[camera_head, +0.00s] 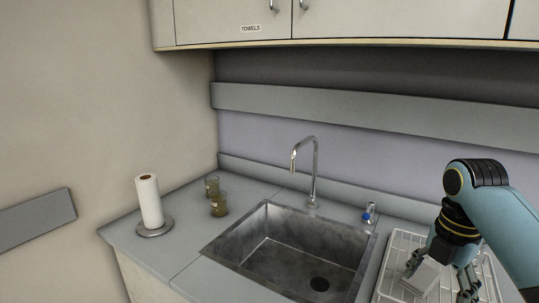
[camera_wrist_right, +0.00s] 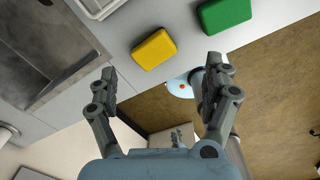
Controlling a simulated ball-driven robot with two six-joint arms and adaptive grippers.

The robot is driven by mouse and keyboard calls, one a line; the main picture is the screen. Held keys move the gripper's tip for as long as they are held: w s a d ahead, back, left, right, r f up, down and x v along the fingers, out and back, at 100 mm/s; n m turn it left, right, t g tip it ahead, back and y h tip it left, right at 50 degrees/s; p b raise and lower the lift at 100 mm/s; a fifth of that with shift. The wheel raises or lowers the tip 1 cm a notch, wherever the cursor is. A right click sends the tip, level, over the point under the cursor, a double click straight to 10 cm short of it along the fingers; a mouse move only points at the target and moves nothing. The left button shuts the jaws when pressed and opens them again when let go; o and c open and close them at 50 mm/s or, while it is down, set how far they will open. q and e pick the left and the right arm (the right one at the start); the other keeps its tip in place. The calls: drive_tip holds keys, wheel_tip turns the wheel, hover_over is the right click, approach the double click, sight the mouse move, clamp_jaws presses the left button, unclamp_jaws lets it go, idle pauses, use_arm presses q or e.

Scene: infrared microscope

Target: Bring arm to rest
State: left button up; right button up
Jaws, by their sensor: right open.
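My right arm comes in from the right in the head view. Its gripper (camera_head: 441,279) hangs with the fingers pointing down, in front of the white wire dish rack (camera_head: 397,246) as seen there. In the right wrist view the gripper (camera_wrist_right: 160,72) has its fingers spread wide, with nothing held between them. A small pale block-like shape shows between the fingers in the head view; I cannot tell what it is.
A steel sink (camera_head: 278,244) with a faucet (camera_head: 314,170) is left of the rack. A paper towel roll (camera_head: 149,201) and two beakers (camera_head: 219,205) stand further left. The wrist view shows a yellow block (camera_wrist_right: 153,50) and a green block (camera_wrist_right: 224,14) on the counter.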

drive_tip(key=s+a+f+m+t, duration=0.1)
drive_tip(key=s+f+m, duration=0.2)
drive_tip(key=s+m, duration=0.85)
drive_tip(key=s+a+r+m+t, duration=0.1)
drive_tip(key=s+r+m, duration=0.2)
drive_tip(key=s+m, duration=0.3)
drive_tip(key=s+a+r+m+t, duration=0.1)
drive_tip(key=s+r+m+t, duration=0.1)
drive_tip(key=s+m, duration=0.4)
wheel_tip(320, 180, down, 32)
drive_tip(key=s+d+g+h+b, duration=0.1)
drive_tip(key=s+d+g+b, duration=0.15)
drive_tip(key=b, duration=0.35)
use_arm(q)
wheel_tip(320, 180, down, 11)
drive_tip(key=s+b, duration=0.1)
drive_tip(key=b, duration=0.4)
drive_tip(key=shift+s, duration=0.3)
use_arm(e)
drive_tip(key=s+d+f, duration=0.1)
drive_tip(key=s+f, duration=1.7)
drive_tip(key=f, duration=0.3)
drive_tip(key=shift+s+d+g, duration=0.15)
drive_tip(key=shift+s+g, duration=0.2)
drive_tip(key=shift+g, duration=0.1)
drive_tip(key=shift+f, duration=0.1)
